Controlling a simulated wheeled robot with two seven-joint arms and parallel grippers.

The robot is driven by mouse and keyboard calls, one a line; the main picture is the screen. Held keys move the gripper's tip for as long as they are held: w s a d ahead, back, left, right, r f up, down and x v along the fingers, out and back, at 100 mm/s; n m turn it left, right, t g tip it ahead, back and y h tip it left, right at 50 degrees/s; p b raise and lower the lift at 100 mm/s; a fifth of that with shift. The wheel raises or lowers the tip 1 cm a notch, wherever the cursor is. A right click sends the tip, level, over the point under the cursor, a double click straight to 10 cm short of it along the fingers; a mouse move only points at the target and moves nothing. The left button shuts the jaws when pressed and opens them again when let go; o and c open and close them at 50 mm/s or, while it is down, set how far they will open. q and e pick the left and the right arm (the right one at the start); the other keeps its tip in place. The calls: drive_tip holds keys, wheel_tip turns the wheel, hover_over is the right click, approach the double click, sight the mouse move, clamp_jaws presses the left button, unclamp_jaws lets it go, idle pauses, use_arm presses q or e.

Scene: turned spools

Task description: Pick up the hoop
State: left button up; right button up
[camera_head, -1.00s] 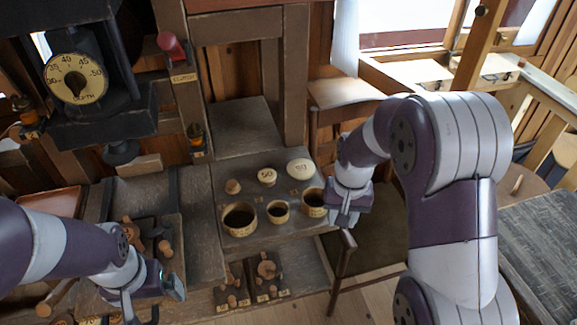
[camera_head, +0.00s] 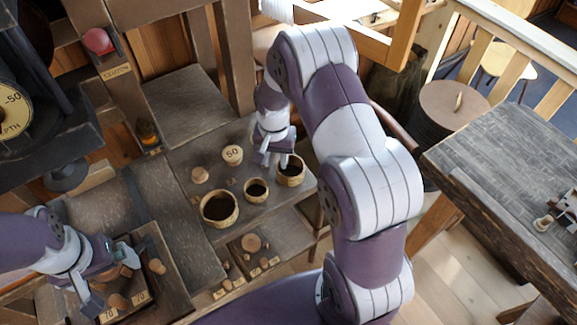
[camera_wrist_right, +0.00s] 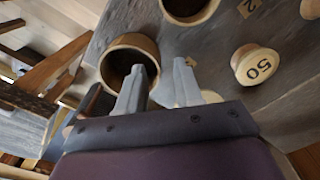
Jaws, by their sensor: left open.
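Three round, open-topped, pale-rimmed vessels stand on the grey shelf: a large one (camera_head: 220,222), a small one (camera_head: 256,199) and a right-hand one (camera_head: 291,181). I cannot tell which thing is the hoop. My right gripper (camera_head: 274,158) is at the back left of the right-hand vessel. In the right wrist view, its fingers (camera_wrist_right: 159,72) are apart, one overlapping that vessel's rim (camera_wrist_right: 107,49); contact is unclear. My left gripper (camera_head: 108,276) is open above a wooden tray (camera_head: 172,272) with turned wooden pieces, partly hiding them.
Small wooden pieces (camera_head: 251,243) sit on a lower shelf in front. A grey table (camera_head: 500,180) stands at the right.

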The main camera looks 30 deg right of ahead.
sight(278, 165)
drive_tip(key=f, duration=0.2)
drive_tip(key=shift+s+d+f, duration=0.15)
drive_tip(key=shift+d+f, duration=0.1)
drive_tip(key=shift+f, duration=0.45)
drive_tip(key=c, duration=0.5)
clamp_jaws()
drive_tip(key=shift+r, duration=0.15)
